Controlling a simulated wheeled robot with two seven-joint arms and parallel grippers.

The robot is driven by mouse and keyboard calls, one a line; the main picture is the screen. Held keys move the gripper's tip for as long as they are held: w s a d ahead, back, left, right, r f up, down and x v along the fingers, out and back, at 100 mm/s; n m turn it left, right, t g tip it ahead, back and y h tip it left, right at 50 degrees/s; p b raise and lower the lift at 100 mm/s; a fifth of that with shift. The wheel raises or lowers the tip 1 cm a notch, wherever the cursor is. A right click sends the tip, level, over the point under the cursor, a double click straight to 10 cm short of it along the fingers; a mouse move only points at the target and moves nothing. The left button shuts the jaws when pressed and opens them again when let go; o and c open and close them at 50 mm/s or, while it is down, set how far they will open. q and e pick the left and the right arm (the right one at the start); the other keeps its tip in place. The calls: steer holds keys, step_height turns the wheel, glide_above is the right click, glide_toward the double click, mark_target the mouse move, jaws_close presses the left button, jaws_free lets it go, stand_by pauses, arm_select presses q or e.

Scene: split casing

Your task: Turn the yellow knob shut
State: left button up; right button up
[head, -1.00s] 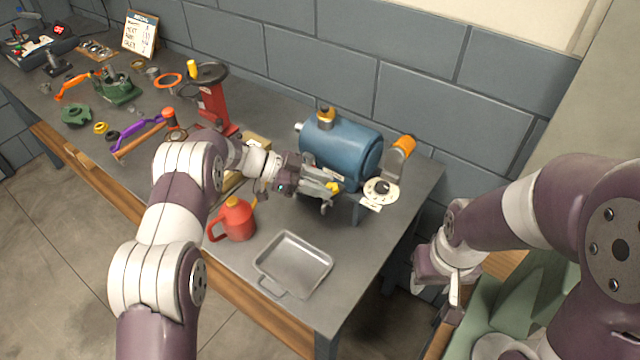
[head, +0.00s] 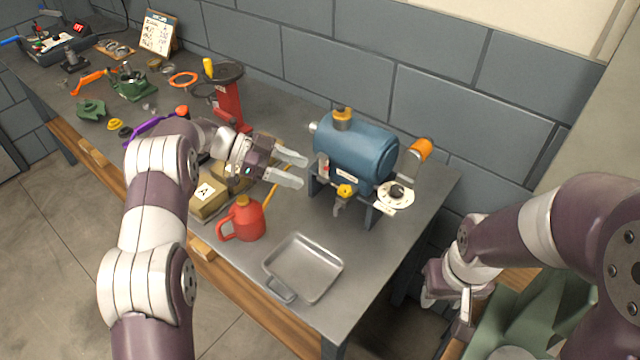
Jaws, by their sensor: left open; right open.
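The yellow knob (head: 345,190) sits on a small tap at the near lower side of the blue tank (head: 356,152), which rests on dark legs on the bench. A grey spout hangs below the knob. My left gripper (head: 298,171) is open and empty, a short way left of the tank and apart from the knob. My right gripper (head: 445,303) is at the right, beyond the bench's right edge and far from the tank; its fingertips are hard to make out.
A red oil can (head: 242,219) and a metal tray (head: 304,268) stand in front of the tank. A box marked A (head: 208,198) lies beneath my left arm. A dial with an orange-handled lever (head: 419,150) is right of the tank.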

arm_select(q)
steer(key=v, duration=0.2)
steer(key=shift+a+r, duration=0.2)
steer(key=shift+a, duration=0.1)
